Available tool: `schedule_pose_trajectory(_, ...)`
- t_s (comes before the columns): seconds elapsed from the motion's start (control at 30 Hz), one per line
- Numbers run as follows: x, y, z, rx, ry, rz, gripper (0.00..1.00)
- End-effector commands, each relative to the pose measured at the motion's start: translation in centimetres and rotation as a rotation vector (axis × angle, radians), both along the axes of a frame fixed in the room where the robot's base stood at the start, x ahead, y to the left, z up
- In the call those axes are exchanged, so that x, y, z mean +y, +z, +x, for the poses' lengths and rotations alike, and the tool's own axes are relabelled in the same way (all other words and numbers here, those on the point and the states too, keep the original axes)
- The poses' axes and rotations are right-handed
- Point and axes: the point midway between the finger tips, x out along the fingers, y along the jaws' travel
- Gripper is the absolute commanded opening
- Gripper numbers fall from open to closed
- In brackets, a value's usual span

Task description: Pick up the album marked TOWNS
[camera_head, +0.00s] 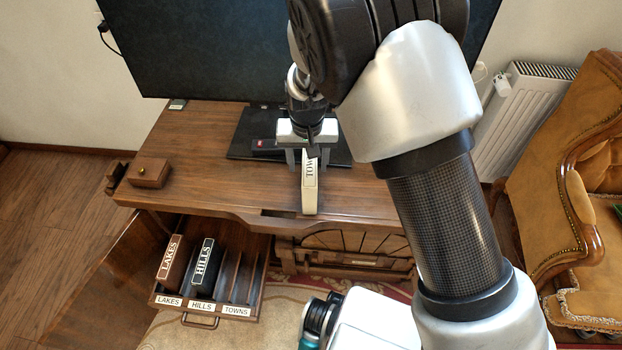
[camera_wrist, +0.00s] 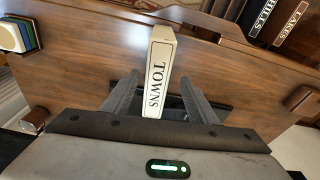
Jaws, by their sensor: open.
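In the wrist view the TOWNS album (camera_wrist: 157,75) lies between the two fingers of my gripper (camera_wrist: 162,95), with a gap visible on each side. My gripper (camera_head: 304,158) is open around the rear part of the album in the head view. The album's far end is hidden by my gripper and wrist.
An open drawer (camera_head: 203,307) below holds the LAKES album (camera_head: 171,260) and HILLS album (camera_head: 204,263); its TOWNS slot is empty. A small wooden box (camera_head: 149,173) sits at left on the cabinet (camera_head: 225,140). A large screen (camera_head: 200,50) stands behind. An armchair (camera_head: 570,180) is at right.

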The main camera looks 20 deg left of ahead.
Motion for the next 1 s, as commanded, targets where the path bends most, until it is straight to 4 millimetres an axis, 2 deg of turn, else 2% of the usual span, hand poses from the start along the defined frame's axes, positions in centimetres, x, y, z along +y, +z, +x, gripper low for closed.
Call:
schedule_pose_trajectory(0.03,0.0,-1.3,0.1,0.002,0.000,-0.002,0.53)
schedule_pose_trajectory(0.1,0.1,-2.2,0.2,0.001,0.000,-0.002,0.53)
schedule_pose_trajectory(0.37,0.2,-3.5,0.6,0.000,-0.001,0.000,0.53)
schedule_pose_trajectory(0.7,0.4,-7.9,2.1,0.001,0.000,-0.002,0.53)
schedule_pose_trajectory(0.97,0.5,-8.1,2.1,0.000,0.000,0.000,0.53)
schedule_pose_trajectory(1.0,0.5,-8.1,2.1,0.000,0.000,0.000,0.46)
